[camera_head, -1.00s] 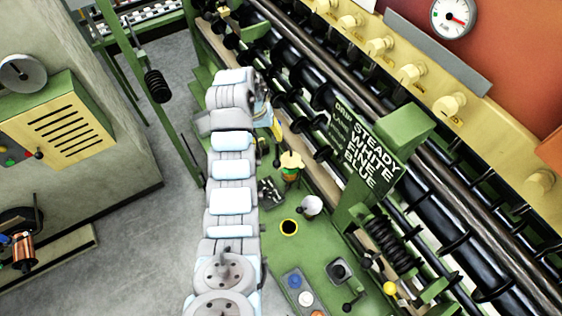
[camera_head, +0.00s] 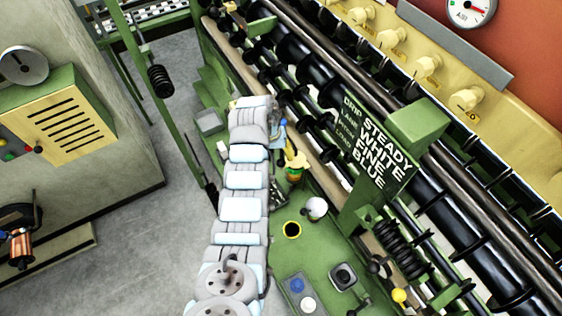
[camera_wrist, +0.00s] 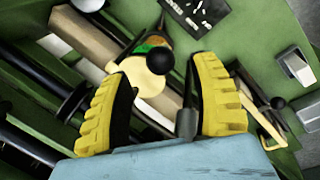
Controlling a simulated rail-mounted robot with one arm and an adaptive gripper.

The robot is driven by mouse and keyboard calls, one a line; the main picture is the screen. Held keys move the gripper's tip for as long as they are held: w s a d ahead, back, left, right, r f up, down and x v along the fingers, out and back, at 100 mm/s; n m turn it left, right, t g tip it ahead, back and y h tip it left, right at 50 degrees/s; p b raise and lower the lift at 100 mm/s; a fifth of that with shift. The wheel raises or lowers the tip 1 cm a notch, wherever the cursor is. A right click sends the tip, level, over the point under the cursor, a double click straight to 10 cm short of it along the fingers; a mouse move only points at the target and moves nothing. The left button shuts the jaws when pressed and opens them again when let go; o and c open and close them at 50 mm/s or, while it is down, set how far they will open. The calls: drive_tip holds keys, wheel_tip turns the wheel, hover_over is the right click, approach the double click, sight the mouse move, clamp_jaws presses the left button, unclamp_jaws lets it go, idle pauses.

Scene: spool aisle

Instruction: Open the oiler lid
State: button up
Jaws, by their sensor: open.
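The oiler (camera_head: 296,168) is a small vessel with a cream top and a green and orange body, standing on the green machine bench. In the wrist view its round cream lid (camera_wrist: 147,82) shows between my yellow fingers, with the green and orange body (camera_wrist: 152,43) beyond. A black ball knob (camera_wrist: 175,63) overlaps the lid's edge, and a dark grey post lies below the knob. My gripper (camera_wrist: 165,72) is open around this area. I cannot tell whether a finger touches the lid. In the head view my gripper (camera_head: 286,146) is close beside the oiler, partly hidden by my arm.
A sign (camera_head: 376,148) and long dark rollers stand to the right. A panel with blue and white buttons (camera_head: 300,291) is at the front. Grey floor is at left.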

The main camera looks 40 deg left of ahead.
sight(280, 160)
drive_tip(key=shift+w+d+f+p, duration=0.15)
drive_tip(key=shift+f, duration=0.95)
drive_tip(key=shift+w+d+f+p, duration=0.1)
drive_tip(key=shift+d+f+p, duration=0.05)
drive_tip(key=shift+f, duration=0.9)
clamp_jaws()
